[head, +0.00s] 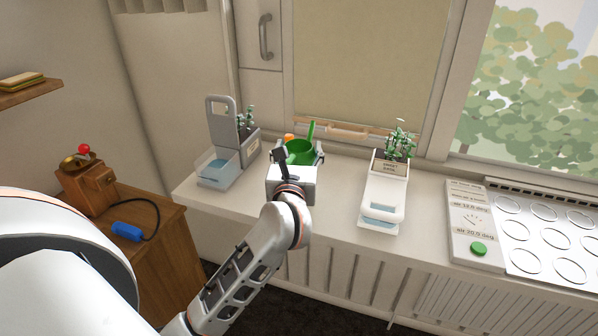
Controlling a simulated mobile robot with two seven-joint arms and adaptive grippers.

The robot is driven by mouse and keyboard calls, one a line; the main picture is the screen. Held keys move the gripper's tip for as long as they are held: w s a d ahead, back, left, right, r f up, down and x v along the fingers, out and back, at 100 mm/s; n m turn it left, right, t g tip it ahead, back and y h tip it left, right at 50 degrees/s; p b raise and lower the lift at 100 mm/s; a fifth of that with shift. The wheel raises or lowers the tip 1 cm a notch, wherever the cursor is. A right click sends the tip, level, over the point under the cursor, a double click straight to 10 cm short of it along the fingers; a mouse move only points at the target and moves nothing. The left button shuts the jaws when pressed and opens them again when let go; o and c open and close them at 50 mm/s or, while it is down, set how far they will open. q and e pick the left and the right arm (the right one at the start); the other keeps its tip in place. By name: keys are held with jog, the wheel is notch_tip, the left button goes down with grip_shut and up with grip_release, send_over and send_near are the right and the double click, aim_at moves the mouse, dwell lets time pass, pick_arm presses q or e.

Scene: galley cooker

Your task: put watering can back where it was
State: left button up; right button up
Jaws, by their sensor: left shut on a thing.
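The green watering can (299,152) is at the back of the pale counter (335,204), between two planters. A green upright part of it rises at its right, and a small orange part (289,137) shows at its upper left. My left gripper (298,155) is shut on the watering can, with one finger on each side of it. The gripper body hides the can's lower part, so I cannot tell whether it touches the counter. My right gripper is not in view.
A planter with a water tray (217,168) stands at the left, another planter (384,193) at the right. A panel with a green button (478,249) and a ringed hob (545,235) lie further right. A wooden cabinet (150,262) stands at lower left.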

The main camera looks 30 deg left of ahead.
pick_arm(q)
jog(key=shift+f+b, duration=0.55)
jog(key=shift+f, duration=2.05)
jog(key=shift+f, duration=0.1)
jog(key=shift+f, duration=0.15)
jog(key=o, duration=1.4)
